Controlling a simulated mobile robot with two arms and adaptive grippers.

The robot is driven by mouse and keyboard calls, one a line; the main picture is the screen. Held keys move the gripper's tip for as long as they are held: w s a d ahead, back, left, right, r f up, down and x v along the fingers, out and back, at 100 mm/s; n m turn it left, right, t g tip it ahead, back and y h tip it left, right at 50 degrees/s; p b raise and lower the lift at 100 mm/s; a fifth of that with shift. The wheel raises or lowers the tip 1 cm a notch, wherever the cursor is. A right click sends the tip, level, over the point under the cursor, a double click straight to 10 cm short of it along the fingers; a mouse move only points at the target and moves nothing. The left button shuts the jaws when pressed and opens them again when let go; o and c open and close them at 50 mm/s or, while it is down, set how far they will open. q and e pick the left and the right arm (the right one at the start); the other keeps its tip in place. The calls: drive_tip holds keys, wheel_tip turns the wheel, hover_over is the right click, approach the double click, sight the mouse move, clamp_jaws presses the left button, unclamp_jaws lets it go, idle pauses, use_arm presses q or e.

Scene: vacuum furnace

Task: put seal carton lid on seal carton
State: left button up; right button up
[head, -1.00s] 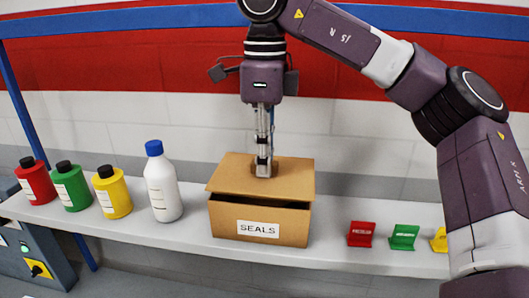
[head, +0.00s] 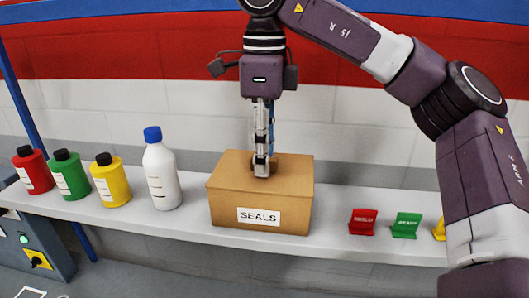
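The seal carton (head: 225,211) is a brown box with a white SEALS label, standing on the white shelf. The seal carton lid (head: 230,177) is a flat brown panel that now lies level on top of the carton, its edges lined up with the walls and no gap showing at the front. My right gripper (head: 262,170) points straight down at the middle of the lid. Its fingers are close together around a small knob there, which they mostly hide. My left gripper is out of view.
A white bottle with a blue cap (head: 161,178) stands left of the carton, then yellow (head: 111,183), green (head: 70,177) and red (head: 33,172) bottles. Red (head: 362,222), green (head: 406,226) and yellow (head: 439,230) holders stand to the right. The shelf (head: 335,205) is clear just beside the carton.

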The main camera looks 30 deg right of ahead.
wheel_tip(320, 180, up, 12)
idle(0.8)
idle(0.7)
